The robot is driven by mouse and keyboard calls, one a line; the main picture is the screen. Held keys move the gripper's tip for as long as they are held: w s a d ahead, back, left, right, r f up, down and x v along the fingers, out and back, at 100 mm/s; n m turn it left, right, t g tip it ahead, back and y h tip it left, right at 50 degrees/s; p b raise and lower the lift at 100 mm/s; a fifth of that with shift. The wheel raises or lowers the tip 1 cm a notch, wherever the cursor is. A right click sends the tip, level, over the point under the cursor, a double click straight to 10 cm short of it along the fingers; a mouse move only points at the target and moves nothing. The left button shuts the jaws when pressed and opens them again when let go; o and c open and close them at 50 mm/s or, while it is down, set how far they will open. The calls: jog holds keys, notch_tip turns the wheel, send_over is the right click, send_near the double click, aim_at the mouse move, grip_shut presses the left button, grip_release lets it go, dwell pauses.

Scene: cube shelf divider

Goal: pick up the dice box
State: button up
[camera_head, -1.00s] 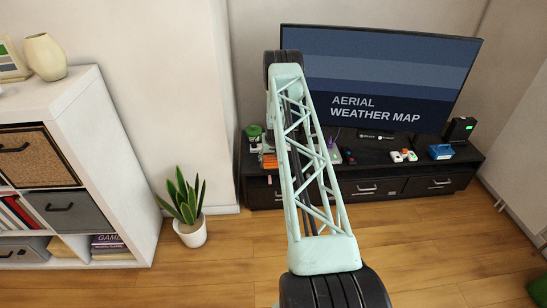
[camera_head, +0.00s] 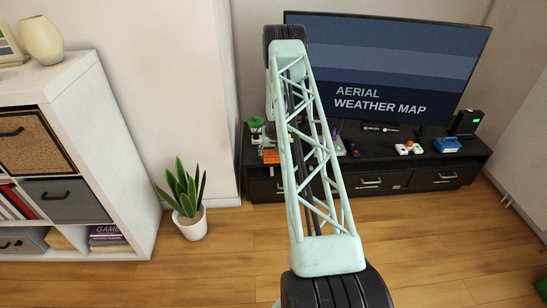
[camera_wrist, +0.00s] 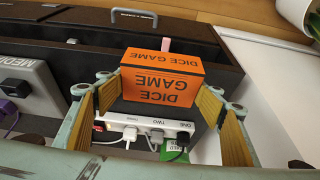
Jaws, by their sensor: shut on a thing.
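The dice box (camera_wrist: 162,77), an orange carton with black "DICE GAME" lettering, sits between the two wood-toned finger pads of my gripper (camera_wrist: 165,92) in the wrist view. The gripper is shut on it. The box's top and one long side show. In the head view the dice box (camera_head: 271,156) is a small orange patch at the left end of the black TV stand (camera_head: 372,184). My arm hides much of the area there. Whether the box touches the stand cannot be told.
A grey media box (camera_wrist: 25,85) stands at left. The TV (camera_head: 400,75), a potted plant (camera_head: 187,205) and a white shelf (camera_head: 125,150) surround the stand.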

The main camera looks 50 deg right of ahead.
aim_at(272, 157)
jog(key=shift+s+a+b, duration=0.15)
jog(key=shift+a+b, duration=0.15)
jog(key=shift+b, duration=0.5)
jog(key=shift+a+r+p, duration=0.2)
jog(key=shift+a+p, duration=0.1)
jog(key=shift+p, duration=0.5)
jog(key=shift+a+p, duration=0.25)
jog(key=shift+p, duration=0.3)
jog(key=shift+s+a+r+p, duration=0.1)
jog(key=shift+p, duration=0.2)
jog(key=shift+s+a+p, duration=0.2)
jog(key=shift+a+p, duration=0.2)
jog(key=shift+p, duration=0.7)
jog(key=shift+s+a+p, duration=0.2)
jog(key=shift+p, duration=0.35)
jog(key=shift+s+a+f+b, duration=0.2)
jog(key=shift+s+a+b, duration=0.1)
jog(key=shift+a+b, duration=0.5)
jog(key=shift+s+a+r+b, duration=0.1)
jog(key=shift+s+a+b, duration=0.15)
jog(key=shift+a+b, duration=0.4)
jog(key=shift+s+a+r+b, duration=0.15)
jog(key=shift+s+a+b, duration=0.1)
jog(key=shift+a, duration=0.25)
jog(key=shift+s+a+r+b, duration=0.1)
jog(key=shift+s+a, duration=0.15)
jog(key=shift+a, duration=0.25)
